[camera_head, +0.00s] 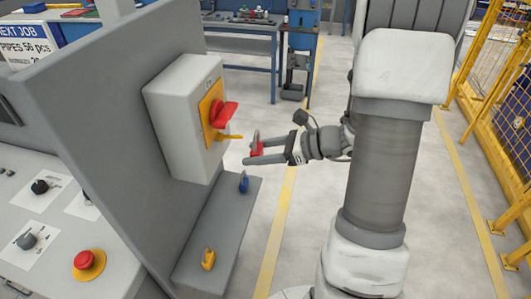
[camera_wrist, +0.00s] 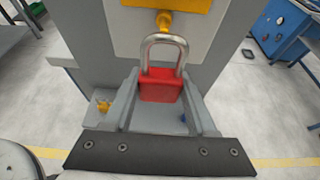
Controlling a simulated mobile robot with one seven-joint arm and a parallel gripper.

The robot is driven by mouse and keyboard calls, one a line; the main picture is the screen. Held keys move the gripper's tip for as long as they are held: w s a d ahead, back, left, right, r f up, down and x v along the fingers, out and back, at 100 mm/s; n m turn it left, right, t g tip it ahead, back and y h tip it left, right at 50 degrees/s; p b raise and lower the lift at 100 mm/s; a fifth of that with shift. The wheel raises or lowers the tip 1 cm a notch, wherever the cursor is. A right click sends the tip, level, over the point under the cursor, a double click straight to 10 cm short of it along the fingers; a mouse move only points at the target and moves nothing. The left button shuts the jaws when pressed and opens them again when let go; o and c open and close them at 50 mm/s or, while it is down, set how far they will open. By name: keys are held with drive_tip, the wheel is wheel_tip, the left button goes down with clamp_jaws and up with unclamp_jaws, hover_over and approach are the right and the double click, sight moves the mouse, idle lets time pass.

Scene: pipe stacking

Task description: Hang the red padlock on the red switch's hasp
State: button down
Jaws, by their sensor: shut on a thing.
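The red padlock (camera_head: 257,149) has a silver shackle pointing up. My gripper (camera_head: 252,152) is shut on its red body and holds it upright, a short way right of the switch box. In the wrist view the padlock (camera_wrist: 161,88) sits between the two grey fingers (camera_wrist: 161,98), shackle at the top. The red switch (camera_head: 224,114) is on a yellow plate on the white box (camera_head: 180,115). The yellow hasp (camera_head: 230,137) sticks out below the switch. In the wrist view the hasp (camera_wrist: 164,20) shows just above the shackle; I cannot tell the gap between them.
A grey panel (camera_head: 110,100) carries the switch box. On the grey ledge (camera_head: 225,225) below it are a blue padlock (camera_head: 243,182) and a yellow padlock (camera_head: 208,259). A console with a red emergency button (camera_head: 83,260) is at left. Floor right of the ledge is clear.

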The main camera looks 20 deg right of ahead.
sight(220, 153)
drive_tip(key=shift+w+a+f+b, duration=0.1)
drive_tip(key=shift+w+a, duration=0.45)
drive_tip(key=shift+a, duration=0.2)
drive_tip(key=shift+w+a+f+b, duration=0.1)
drive_tip(key=shift+w+a+b, duration=0.05)
drive_tip(key=shift+w+a, duration=0.45)
drive_tip(key=shift+w+a+f+b, duration=0.1)
drive_tip(key=shift+w+a, duration=0.35)
drive_tip(key=shift+a, duration=0.4)
drive_tip(key=shift+w+a+f+b, duration=0.3)
drive_tip(key=shift+w+a+b, duration=0.1)
drive_tip(key=shift+a+b, duration=0.1)
drive_tip(key=shift+c, duration=0.6)
unclamp_jaws()
